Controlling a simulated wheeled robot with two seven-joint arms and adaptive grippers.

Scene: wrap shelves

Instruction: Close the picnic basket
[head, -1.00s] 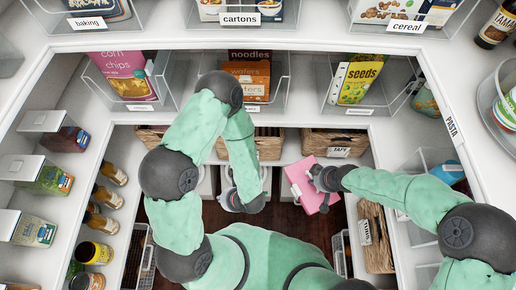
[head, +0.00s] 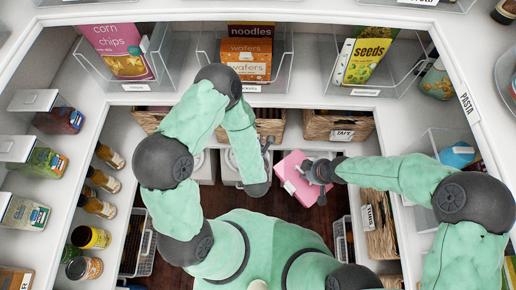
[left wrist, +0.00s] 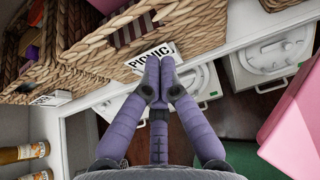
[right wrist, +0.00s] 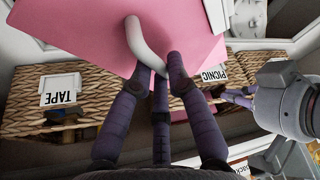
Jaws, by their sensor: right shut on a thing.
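The picnic basket (left wrist: 205,30) is a woven wicker basket with a white PICNIC label (left wrist: 150,58) on its front; a striped thing shows inside. In the head view the basket (head: 269,125) is partly hidden behind my left arm. My left gripper (left wrist: 160,75) has its fingertips together right at the label; whether they touch the basket I cannot tell. It also shows in the head view (head: 266,150). My right gripper (right wrist: 163,68) is shut on the white handle (right wrist: 146,46) of a pink case (right wrist: 75,40), which hangs right of my left gripper (head: 290,170).
A wicker basket labelled TAPE (head: 340,123) sits right of the picnic basket. Whitish containers (left wrist: 275,48) stand below the shelf. Bottles and jars (head: 92,236) line the left shelf. Clear bins with wafers (head: 246,60) and seeds (head: 362,60) are above. Shelves enclose me on both sides.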

